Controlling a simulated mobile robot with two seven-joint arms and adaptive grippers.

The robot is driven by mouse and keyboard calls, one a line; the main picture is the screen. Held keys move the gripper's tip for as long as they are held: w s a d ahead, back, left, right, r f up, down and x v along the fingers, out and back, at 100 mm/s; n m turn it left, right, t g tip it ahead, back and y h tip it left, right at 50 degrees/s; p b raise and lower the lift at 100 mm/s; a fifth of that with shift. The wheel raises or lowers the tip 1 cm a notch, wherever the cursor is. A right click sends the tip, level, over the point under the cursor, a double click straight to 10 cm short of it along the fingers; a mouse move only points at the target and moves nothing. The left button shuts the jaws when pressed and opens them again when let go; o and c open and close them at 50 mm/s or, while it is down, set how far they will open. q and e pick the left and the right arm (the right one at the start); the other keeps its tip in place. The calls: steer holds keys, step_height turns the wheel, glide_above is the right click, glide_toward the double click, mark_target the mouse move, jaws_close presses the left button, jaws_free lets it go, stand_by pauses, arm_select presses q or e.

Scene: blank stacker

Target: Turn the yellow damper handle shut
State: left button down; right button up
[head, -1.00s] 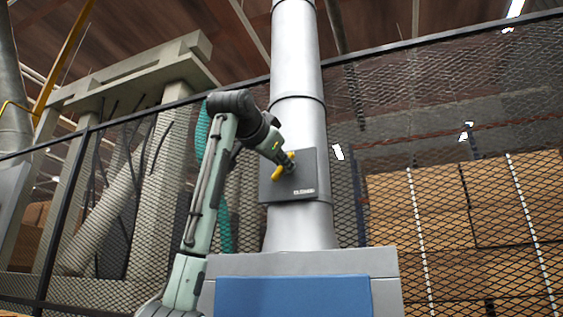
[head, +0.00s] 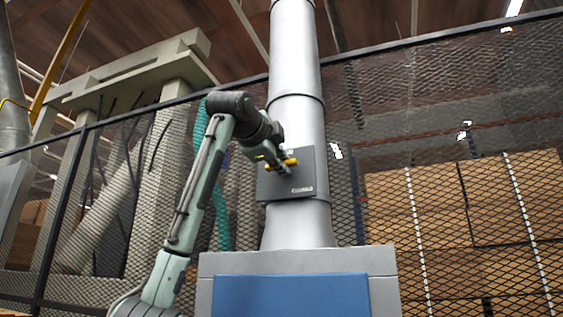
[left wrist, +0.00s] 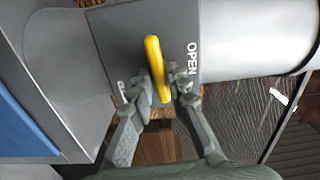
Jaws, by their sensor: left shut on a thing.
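The yellow damper handle (head: 291,162) is mounted on a dark grey plate (head: 300,185) on the front of the grey duct. In the head view it lies close to level, partly hidden by my left gripper (head: 282,167). In the left wrist view the handle (left wrist: 154,55) runs nearly straight up the picture. My left gripper (left wrist: 161,90) is shut on its lower end there, one finger on each side. The word OPEN on the plate (left wrist: 181,18) reads right of the handle. A second word, starting with CL, is partly hidden by a finger. My right gripper is not in view.
The grey duct (head: 297,120) rises from a grey cabinet with a blue front panel (head: 290,297). A dark mesh fence (head: 420,190) stands behind, with stacked brown boards (head: 440,205) beyond it at right. A teal hose hangs behind my left arm.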

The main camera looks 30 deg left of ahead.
arm_select(q)
steer(key=shift+d+f+m, duration=0.1)
steer(key=shift+m, duration=0.5)
steer(key=c, duration=1.6)
jaws_free()
steer(key=shift+o, duration=0.2)
steer(key=v, duration=1.2)
